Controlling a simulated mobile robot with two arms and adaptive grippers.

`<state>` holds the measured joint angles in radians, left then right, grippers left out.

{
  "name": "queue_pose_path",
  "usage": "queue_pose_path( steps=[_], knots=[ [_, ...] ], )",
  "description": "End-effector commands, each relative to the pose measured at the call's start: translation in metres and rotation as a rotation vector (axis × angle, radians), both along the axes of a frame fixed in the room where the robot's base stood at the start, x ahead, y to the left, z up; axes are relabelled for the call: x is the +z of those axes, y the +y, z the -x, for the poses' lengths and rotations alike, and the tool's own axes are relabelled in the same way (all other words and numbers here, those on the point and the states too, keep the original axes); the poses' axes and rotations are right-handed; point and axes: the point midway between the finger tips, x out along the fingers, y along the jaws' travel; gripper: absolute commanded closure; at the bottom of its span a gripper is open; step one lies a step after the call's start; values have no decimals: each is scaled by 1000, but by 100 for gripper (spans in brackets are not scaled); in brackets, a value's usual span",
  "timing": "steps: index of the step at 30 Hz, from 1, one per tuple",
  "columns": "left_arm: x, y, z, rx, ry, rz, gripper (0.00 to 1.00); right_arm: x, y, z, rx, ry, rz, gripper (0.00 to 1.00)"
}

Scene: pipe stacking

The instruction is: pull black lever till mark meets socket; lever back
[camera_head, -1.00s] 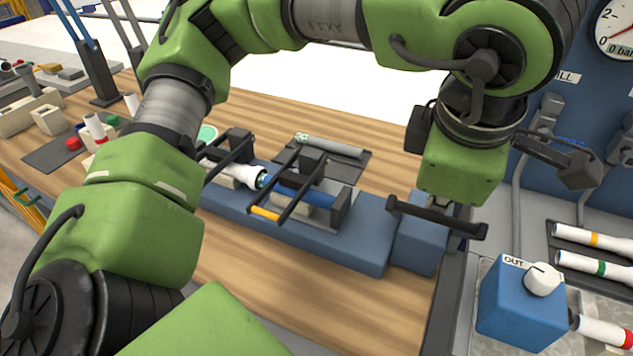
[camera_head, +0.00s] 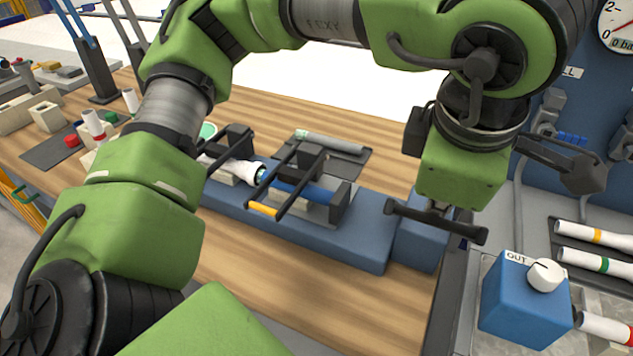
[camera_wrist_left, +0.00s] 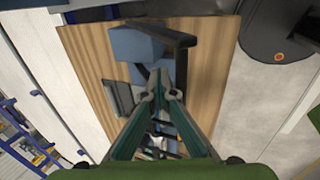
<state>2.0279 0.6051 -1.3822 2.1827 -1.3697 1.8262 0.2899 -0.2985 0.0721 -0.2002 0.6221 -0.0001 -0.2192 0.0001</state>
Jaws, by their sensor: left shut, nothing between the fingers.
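The black lever (camera_head: 460,228) has a crossbar in front of my left gripper (camera_head: 438,206), beside the blue block at the rig's right end. In the left wrist view the lever (camera_wrist_left: 163,33) lies beyond the fingers. My left gripper also shows there (camera_wrist_left: 162,95), its fingers shut and empty; I cannot tell if they touch the lever. On the blue rig, a white pipe (camera_head: 235,169) with a teal end lies in the left clamp. A blue piece (camera_head: 312,192), seemingly the socket, lies in the right clamp, facing it. Black bars partly hide the joint, and the mark is unclear. My right gripper is out of view.
A grey pipe (camera_head: 330,143) lies on a dark pad behind the rig. White pipes with coloured bands (camera_head: 592,235) and a blue OUT box (camera_head: 524,305) stand at the right, below a blue panel. Bare wooden table (camera_head: 300,285) lies in front of the rig.

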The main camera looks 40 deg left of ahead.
Motion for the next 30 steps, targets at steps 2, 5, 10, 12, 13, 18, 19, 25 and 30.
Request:
queue_pose_path(
  steps=[2,5,10,12,13,18,19,25,30],
  knots=[
    [0,0,0,-1,1,-1,100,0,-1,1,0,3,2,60],
    [0,0,0,-1,1,0,100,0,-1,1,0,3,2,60],
    [-1,0,1,-1,0,0,100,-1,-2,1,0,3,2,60],
    [-2,0,1,-1,0,0,100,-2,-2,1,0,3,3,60],
    [-2,0,2,-1,1,0,100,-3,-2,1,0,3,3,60],
    [-4,-1,3,-1,1,-1,100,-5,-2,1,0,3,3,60],
    [-5,-1,4,-1,1,-1,100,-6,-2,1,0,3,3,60],
    [-7,-2,6,-2,2,-2,100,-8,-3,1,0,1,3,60],
    [-9,-2,7,-1,1,-1,100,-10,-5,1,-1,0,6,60]
  ],
)
